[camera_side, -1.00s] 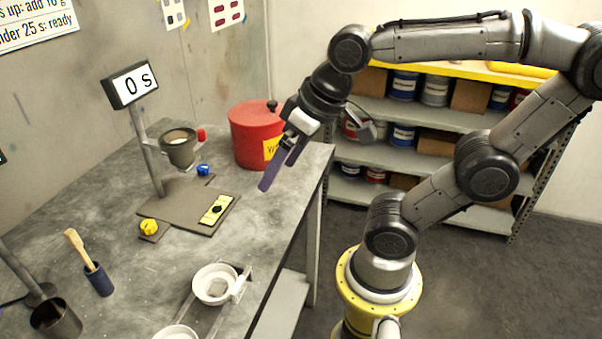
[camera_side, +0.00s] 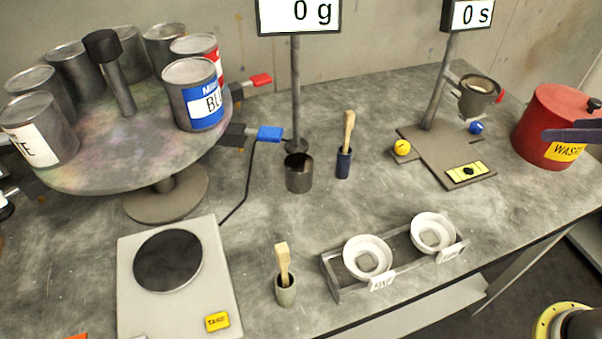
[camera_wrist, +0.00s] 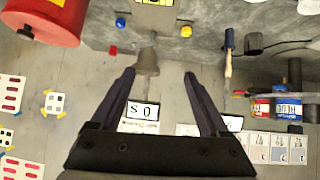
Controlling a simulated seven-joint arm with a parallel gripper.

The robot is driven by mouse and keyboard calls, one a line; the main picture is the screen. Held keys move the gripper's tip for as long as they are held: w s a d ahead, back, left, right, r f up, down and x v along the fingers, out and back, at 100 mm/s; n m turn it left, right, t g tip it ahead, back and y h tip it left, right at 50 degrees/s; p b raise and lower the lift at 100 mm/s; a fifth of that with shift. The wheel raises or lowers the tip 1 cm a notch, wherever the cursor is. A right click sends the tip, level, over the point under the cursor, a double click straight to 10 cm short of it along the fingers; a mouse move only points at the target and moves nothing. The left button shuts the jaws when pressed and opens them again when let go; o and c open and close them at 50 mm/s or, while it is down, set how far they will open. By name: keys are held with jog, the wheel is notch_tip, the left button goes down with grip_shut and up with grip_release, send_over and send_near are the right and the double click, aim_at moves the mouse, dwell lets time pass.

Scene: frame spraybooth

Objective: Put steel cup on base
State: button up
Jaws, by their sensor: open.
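The dark steel cup (camera_side: 299,172) stands upright on the table in the side view, below the 0 g display. It also shows at the upper right of the wrist view (camera_wrist: 254,44). The flat grey-brown base (camera_side: 432,150) lies to its right, under the timer post and a funnel-shaped cup (camera_side: 478,97); nothing stands on its plate below that cup. My gripper (camera_wrist: 159,73) is open and empty in the wrist view, well away from the steel cup. In the side view only a dark finger (camera_side: 575,135) shows at the right edge, in front of the red waste pot.
The red waste pot (camera_side: 545,122) stands right of the base. A blue brush holder (camera_side: 343,164) is close beside the steel cup. A tray (camera_side: 332,280) with two white bowls, a scale (camera_side: 222,270) and a round stand of paint cans (camera_side: 90,178) fill the front and left.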

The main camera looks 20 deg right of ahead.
aim_at(312, 169)
jog(key=w+a+r+n+t+y, duration=0.1)
jog(key=w+a+r+t, duration=0.1)
jog(key=w, duration=0.4)
jog(key=w+a+r+n+t+y, duration=0.1)
jog(key=w+r+t, duration=0.1)
jog(key=w, duration=0.3)
jog(key=w+a+f+n+y, duration=0.3)
jog(key=w+a+n+y, duration=0.1)
jog(key=w+a, duration=0.4)
jog(key=s+a+f+n+g+y, duration=0.1)
jog(key=a+f+n+g+y, duration=0.1)
jog(key=a+f, duration=0.6)
jog(key=a+f+n+g+y, duration=0.15)
jog(key=a+f, duration=0.35)
jog(key=f, duration=0.5)
jog(key=shift+m+g+y, duration=0.25)
jog(key=shift+g+y, duration=0.1)
jog(key=shift+y, duration=0.1)
jog(key=x, duration=0.7)
jog(key=shift+a, duration=0.3)
jog(key=x, duration=0.4)
jog(key=shift+w+a+f, duration=0.1)
jog(key=shift+w+f, duration=0.1)
jog(key=shift+f, duration=0.25)
jog(key=shift+w+a+f, duration=0.1)
jog(key=shift+w+a, duration=0.3)
jog(key=shift+c, duration=0.3)
